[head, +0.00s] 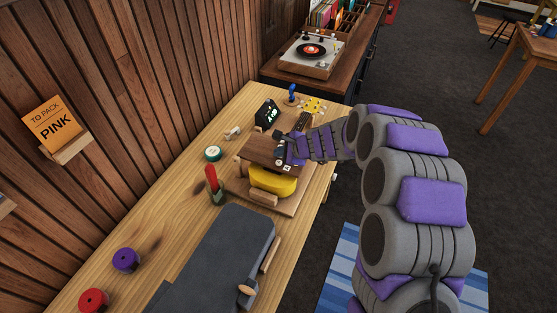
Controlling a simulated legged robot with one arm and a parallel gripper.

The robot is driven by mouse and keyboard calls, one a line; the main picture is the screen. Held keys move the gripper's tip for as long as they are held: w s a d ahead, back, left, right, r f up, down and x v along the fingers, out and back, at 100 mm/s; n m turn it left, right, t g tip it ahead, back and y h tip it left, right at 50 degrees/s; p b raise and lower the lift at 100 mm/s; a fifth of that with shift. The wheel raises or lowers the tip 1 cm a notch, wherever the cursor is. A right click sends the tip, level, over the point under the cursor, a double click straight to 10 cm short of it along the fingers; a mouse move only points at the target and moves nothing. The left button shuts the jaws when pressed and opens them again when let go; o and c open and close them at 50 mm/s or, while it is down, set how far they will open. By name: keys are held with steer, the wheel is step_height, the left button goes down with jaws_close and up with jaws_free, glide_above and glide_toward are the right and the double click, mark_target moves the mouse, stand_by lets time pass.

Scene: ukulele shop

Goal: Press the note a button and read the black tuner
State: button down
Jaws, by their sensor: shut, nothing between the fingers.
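The black tuner (268,113) stands upright on the wooden bench, with light marks on its screen, too small to read with certainty. My purple and grey arm reaches in from the right. My gripper (283,151) is shut and empty, low over the right end of a brown wooden box (259,151) in front of the tuner. Small pale, button-like spots (279,162) show beside the fingers. I cannot tell which is the note A button or whether the fingertips touch one, because the gripper hides part of that end.
A yellow rounded object (272,181) lies just before the box. A green-white round tin (213,153), a red-handled tool (212,180) and a grey case (222,258) share the bench (150,210). A turntable (311,54) stands behind. Purple (126,260) and red (93,300) rolls sit front left.

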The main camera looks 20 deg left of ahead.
mark_target(281, 165)
steer(key=shift+r+p, duration=1.4)
steer(key=shift+r, duration=0.55)
steer(key=s+d+r+n+g, duration=0.1)
steer(key=s+d+r+n, duration=0.4)
steer(key=s, duration=0.3)
steer(key=s+d+r+n+g, duration=0.2)
steer(key=s+d+r+n, duration=0.1)
steer(key=s+d+r, duration=0.3)
steer(key=s+d+r+n+g+h, duration=0.2)
steer(key=s+d+n+h, duration=0.3)
steer(key=s+d, duration=1.9)
steer(key=s+r+h, duration=0.1)
steer(key=s+h, duration=0.2)
steer(key=s, duration=0.1)
steer(key=shift+d+n, duration=0.25)
steer(key=shift+n, duration=0.05)
